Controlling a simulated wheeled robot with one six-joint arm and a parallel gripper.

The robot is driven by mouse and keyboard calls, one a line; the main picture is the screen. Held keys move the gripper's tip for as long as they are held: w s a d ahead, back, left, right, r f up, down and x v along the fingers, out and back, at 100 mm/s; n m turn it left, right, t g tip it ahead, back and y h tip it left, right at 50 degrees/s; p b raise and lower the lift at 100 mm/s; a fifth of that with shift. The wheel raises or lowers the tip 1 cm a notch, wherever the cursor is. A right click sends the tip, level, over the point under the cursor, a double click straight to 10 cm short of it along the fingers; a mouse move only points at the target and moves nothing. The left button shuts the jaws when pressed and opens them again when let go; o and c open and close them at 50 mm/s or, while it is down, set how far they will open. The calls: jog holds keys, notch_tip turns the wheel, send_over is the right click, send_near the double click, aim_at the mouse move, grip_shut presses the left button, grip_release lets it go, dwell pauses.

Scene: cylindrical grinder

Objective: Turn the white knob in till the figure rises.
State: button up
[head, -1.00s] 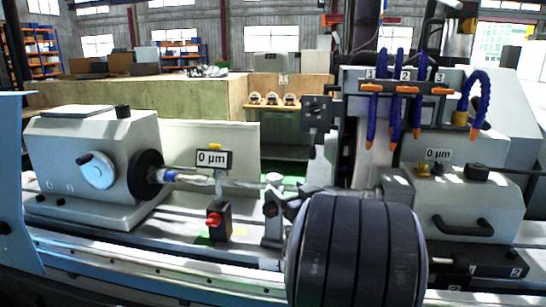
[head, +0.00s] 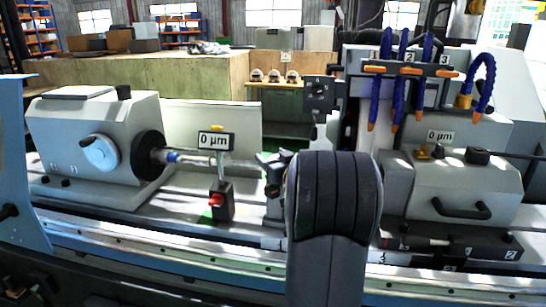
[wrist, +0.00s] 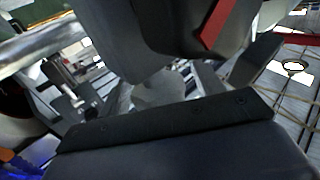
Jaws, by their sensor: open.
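A white round knob (head: 100,153) sits on the front of the grey headstock at the left of the head view. A small display (head: 215,141) on a stand right of the headstock reads 0 µm. In the wrist view my gripper (wrist: 160,92) is open, with dark jaw parts above and below a gap. Nothing shows clearly held between them. In the head view my dark arm link hides most of the gripper and part of the machine behind it.
A black block with a red knob (head: 222,202) carries the left display's stand. Blue coolant hoses (head: 400,80) hang above the right housing, which has a black handle (head: 460,209). A pale blue panel (head: 12,170) stands at the left edge. The bed's front rail (head: 140,243) is clear.

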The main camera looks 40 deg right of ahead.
jog(key=shift+c, duration=0.4)
jog(key=c, duration=0.9)
jog(key=m+h+b, duration=0.2)
jog(key=h+b, duration=0.1)
jog(key=b, duration=0.1)
jog(key=shift+d+g, duration=0.15)
jog(key=shift+g, duration=0.15)
jog(key=m+g+h+b, duration=0.1)
jog(key=h+b, duration=0.1)
jog(key=b, duration=0.3)
jog(key=shift+s+d+m, duration=0.1)
jog(key=shift+d+m, duration=0.05)
jog(key=shift+m, duration=0.15)
jog(key=h+b, duration=0.1)
jog(key=b, duration=0.3)
jog(key=m+g+h+b, duration=0.1)
jog(key=b, duration=0.4)
jog(key=shift+d+f, duration=0.2)
jog(key=shift+f, duration=0.05)
jog(key=m+g+h+b, duration=0.1)
jog(key=b, duration=0.7)
jog(key=shift+f+b, duration=0.1)
jog(key=shift+b, duration=0.25)
jog(key=m+g+h+b, duration=0.1)
jog(key=b, duration=0.2)
jog(key=shift+b, duration=0.4)
jog(key=shift+s+h+b, duration=0.1)
jog(key=shift+h+b, duration=0.2)
jog(key=shift+b, duration=0.15)
